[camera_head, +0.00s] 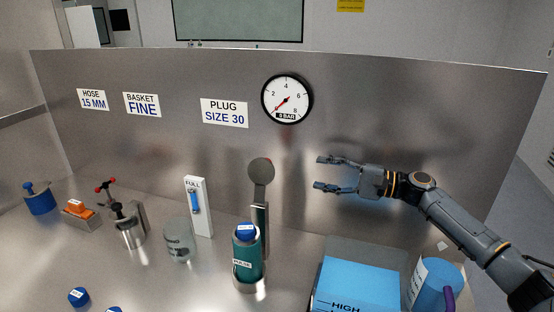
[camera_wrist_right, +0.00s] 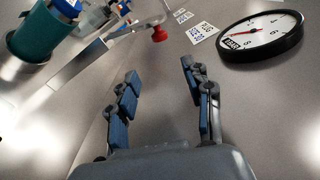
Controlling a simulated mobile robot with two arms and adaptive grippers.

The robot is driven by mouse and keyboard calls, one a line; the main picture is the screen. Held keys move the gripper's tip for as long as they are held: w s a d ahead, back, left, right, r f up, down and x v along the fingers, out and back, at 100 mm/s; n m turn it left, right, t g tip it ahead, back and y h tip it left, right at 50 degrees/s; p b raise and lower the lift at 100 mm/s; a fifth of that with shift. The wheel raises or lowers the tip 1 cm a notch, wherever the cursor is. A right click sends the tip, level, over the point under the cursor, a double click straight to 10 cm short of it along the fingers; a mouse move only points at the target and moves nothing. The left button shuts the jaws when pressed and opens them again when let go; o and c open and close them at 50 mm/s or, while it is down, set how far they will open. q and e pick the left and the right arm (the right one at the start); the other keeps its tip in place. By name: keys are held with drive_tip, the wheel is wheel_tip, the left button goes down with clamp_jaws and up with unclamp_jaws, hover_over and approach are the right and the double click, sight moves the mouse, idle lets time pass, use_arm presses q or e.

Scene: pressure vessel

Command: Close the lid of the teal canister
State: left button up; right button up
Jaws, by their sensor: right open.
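The teal canister (camera_head: 247,258) stands upright in a metal holder, with a white label on its front. A blue piece (camera_head: 246,231) shows at its top. The round grey lid (camera_head: 261,171) stands raised on a metal post (camera_head: 260,218) behind the canister, so it is open. My right gripper (camera_head: 321,173) is open and empty, to the right of the lid and apart from it. In the right wrist view the canister (camera_wrist_right: 38,38) is at the upper left, and a red knob (camera_wrist_right: 158,33) on a metal arm lies beyond my open fingers (camera_wrist_right: 160,85). My left gripper is out of view.
A pressure gauge (camera_head: 287,99) and labels are on the metal back panel (camera_head: 400,120). A glass jar (camera_head: 179,240), a white level gauge (camera_head: 198,206) and a metal clamp device (camera_head: 129,226) stand left. A blue box (camera_head: 358,285) and blue cylinder (camera_head: 436,287) stand front right.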

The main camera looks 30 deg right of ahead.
sight(263, 179)
use_arm(q)
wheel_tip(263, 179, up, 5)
drive_tip(key=p, duration=0.5)
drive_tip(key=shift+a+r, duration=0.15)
use_arm(e)
drive_tip(key=x, duration=1.3)
drive_tip(key=shift+a, duration=0.25)
drive_tip(key=shift+r, duration=0.1)
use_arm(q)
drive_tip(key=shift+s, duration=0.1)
use_arm(e)
clamp_jaws()
